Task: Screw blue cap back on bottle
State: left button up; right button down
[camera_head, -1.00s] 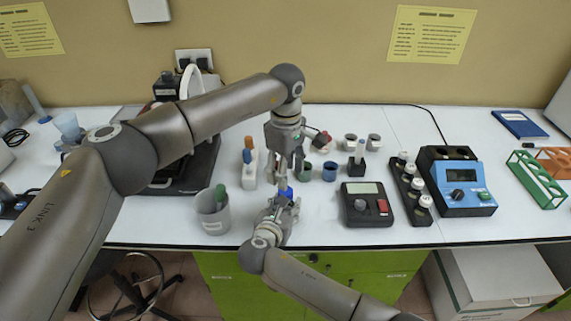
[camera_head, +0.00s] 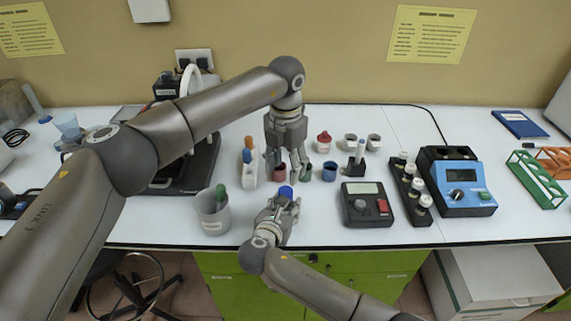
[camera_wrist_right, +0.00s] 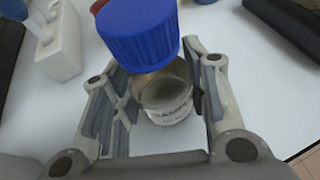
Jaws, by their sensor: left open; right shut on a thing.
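The blue cap (camera_head: 286,191) sits on top of the bottle. In the right wrist view, the cap (camera_wrist_right: 140,35) covers the neck of the clear glass bottle (camera_wrist_right: 166,98), which has a printed label. How tightly it is seated cannot be told. My right gripper (camera_head: 281,207) is shut around the bottle near the front edge of the table; its fingers stand on both sides of the glass in the wrist view (camera_wrist_right: 160,110). My left gripper (camera_head: 290,168) is open, points down and is empty, just behind and above the cap, apart from it.
A black meter (camera_head: 367,205) is to the right. A red-capped container (camera_head: 323,141) stands behind the cups.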

aim_at(285, 191)
pick_arm(q)
jog(key=shift+r+n, duration=0.1)
jog(key=shift+n, duration=1.3)
notch_tip(285, 191, down, 8)
jog(key=shift+f, duration=0.1)
jog(key=c, duration=1.1)
jog(key=m, duration=0.5)
jog(key=o, duration=1.2)
jog(key=shift+o, duration=0.2)
